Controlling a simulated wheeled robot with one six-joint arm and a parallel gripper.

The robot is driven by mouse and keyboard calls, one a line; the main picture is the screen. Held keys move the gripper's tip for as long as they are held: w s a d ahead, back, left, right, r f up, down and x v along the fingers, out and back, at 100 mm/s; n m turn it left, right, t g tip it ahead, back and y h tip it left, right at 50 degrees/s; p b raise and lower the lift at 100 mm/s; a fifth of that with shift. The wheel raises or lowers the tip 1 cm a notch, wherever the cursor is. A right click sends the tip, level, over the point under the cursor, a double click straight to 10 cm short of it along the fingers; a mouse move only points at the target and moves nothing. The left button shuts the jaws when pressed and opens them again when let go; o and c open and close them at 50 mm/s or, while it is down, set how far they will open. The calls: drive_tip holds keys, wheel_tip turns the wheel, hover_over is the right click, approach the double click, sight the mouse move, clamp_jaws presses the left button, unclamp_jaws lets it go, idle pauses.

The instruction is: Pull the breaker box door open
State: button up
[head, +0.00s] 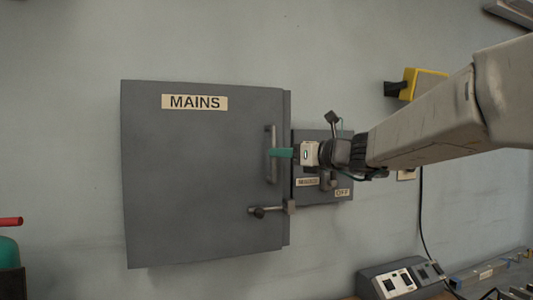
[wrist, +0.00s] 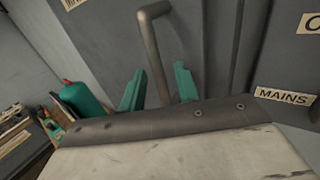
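The breaker box door (head: 195,170) is a large grey panel labelled MAINS, on a wall-mounted box. It looks shut or nearly shut. Its upright bar handle (head: 270,155) is near the right edge; it also shows in the wrist view (wrist: 152,45). My gripper (head: 280,153) reaches in from the right at the handle. In the wrist view, its two teal fingers (wrist: 158,88) stand apart on either side of the bar, with gaps visible. A latch lever with a knob (head: 268,210) lies roughly level across the door's right edge, below the handle.
A smaller grey switch box (head: 318,150) with labels and a lever sits just right of the door, partly behind my arm. A yellow device (head: 422,84) is on the wall. A bench with a grey unit (head: 400,280) is below right. A green bottle (wrist: 85,98) stands lower left.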

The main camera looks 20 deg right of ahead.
sight(274, 178)
drive_tip(key=shift+x, duration=1.65)
